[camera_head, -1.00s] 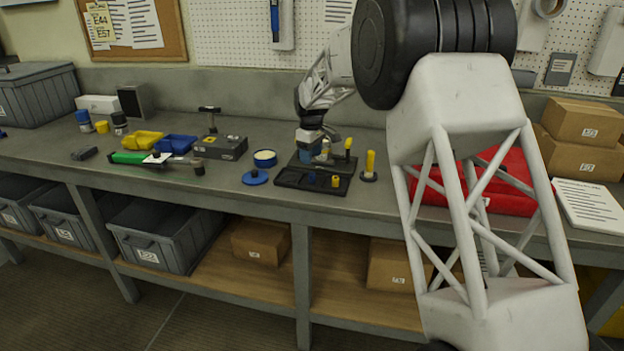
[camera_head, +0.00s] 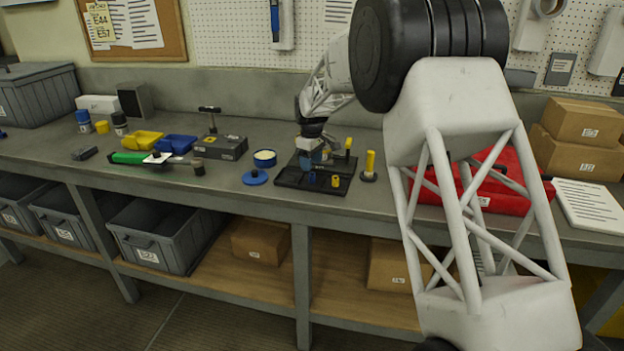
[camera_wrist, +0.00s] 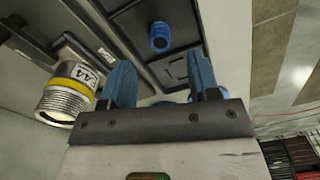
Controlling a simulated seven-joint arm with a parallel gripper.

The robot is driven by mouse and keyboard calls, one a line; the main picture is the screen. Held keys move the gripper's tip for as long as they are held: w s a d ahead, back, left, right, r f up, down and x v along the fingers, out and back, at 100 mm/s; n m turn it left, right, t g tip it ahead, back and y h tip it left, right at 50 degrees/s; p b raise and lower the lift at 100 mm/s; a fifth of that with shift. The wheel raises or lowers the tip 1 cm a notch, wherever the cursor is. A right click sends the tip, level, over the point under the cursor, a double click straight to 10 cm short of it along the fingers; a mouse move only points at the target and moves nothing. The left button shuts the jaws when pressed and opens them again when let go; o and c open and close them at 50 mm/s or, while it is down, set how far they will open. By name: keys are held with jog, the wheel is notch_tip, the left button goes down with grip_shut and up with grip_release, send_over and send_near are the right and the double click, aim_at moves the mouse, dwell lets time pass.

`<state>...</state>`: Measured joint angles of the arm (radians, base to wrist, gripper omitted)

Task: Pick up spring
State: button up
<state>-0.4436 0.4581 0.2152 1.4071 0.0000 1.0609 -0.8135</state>
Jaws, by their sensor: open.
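A small blue ribbed cylinder (camera_wrist: 160,37), which looks like the spring, stands in the dark tray (camera_wrist: 180,72) in the wrist view. My gripper (camera_wrist: 159,62) has its two blue fingers apart, with nothing gripped between the tips. The blue cylinder shows beyond the fingertips, apart from them. More blue shapes show low between the fingers, partly hidden by the gripper body. In the head view my gripper (camera_head: 313,157) is low over the dark tray (camera_head: 290,179), and the small parts under it are too small to tell.
A metal threaded cylinder with a yellow band (camera_wrist: 67,92) is left of the fingers. A yellow-handled tool (camera_head: 370,163) stands right of the tray. The bench front is clear.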

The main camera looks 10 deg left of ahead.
aim_at(312, 174)
jog(key=shift+s+d+f, duration=0.1)
jog(key=shift+f, duration=2.5)
jog(key=c, duration=1)
jog(key=shift+r, duration=0.15)
jog(key=shift+r, duration=1.4)
jog(key=shift+s+d+r, duration=0.1)
jog(key=shift+s+r, duration=0.05)
jog(key=shift+r, duration=0.1)
jog(key=s+d, duration=0.2)
jog(key=s, duration=0.2)
jog(key=s+d+r, duration=0.1)
jog(key=s+d, duration=0.1)
jog(key=s, duration=0.3)
jog(key=s+d, duration=0.2)
jog(key=s, duration=0.3)
jog(key=shift+s+d+r, duration=0.1)
jog(key=shift+d+r, duration=0.1)
jog(key=shift+d, duration=0.1)
